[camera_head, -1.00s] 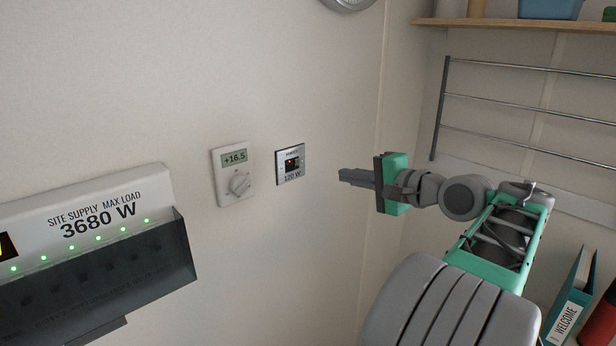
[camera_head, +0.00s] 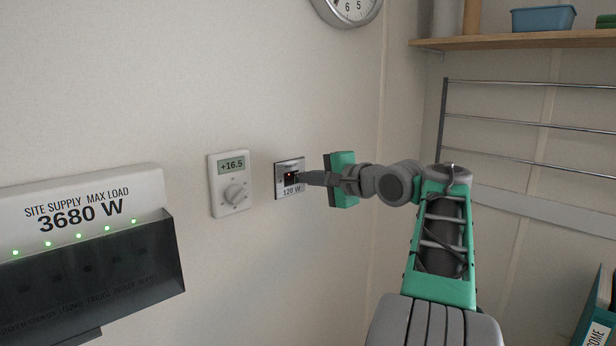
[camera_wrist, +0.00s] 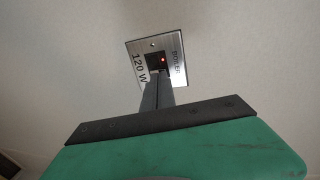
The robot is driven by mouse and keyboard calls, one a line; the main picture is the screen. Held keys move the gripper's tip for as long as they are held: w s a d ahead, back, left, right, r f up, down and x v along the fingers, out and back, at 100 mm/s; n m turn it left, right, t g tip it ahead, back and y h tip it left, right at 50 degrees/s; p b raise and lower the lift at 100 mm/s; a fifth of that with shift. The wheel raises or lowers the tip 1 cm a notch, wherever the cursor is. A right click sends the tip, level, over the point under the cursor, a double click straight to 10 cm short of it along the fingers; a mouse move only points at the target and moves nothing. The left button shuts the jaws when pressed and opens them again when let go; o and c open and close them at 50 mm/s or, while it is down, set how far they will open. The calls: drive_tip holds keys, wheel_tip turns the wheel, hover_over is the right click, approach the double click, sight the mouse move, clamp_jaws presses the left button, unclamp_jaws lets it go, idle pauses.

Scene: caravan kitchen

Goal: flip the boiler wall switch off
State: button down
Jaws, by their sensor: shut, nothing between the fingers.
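The boiler wall switch is a small silver plate (camera_head: 289,165) with a dark rocker, marked 120 W, on the wall right of the thermostat. My gripper (camera_head: 302,178) is shut and empty. Its fingertips are at the lower right of the rocker and hide part of it. In the wrist view the fingers (camera_wrist: 156,84) reach up to the rocker's lower edge. I cannot tell whether they touch it.
A white thermostat (camera_head: 230,184) reading +16.5 is on the wall just left of the switch. A site supply box (camera_head: 85,225) marked 3680 W juts out further left. A clock (camera_head: 347,8), a shelf (camera_head: 520,40) and a metal rack (camera_head: 530,128) are at the upper right.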

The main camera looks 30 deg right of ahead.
drive_tip(key=shift+w, duration=0.1)
drive_tip(key=p, duration=0.2)
drive_tip(key=r+p, duration=0.1)
drive_tip(key=shift+w+r+g+p, duration=0.2)
drive_tip(key=shift+w+g+p, duration=0.1)
drive_tip(key=shift+p, duration=0.05)
drive_tip(key=p+v, duration=0.1)
drive_tip(key=v, duration=1.2)
drive_tip(key=shift+s+r+p, duration=0.2)
drive_tip(key=shift+s+p, duration=0.05)
drive_tip(key=shift+p, duration=0.05)
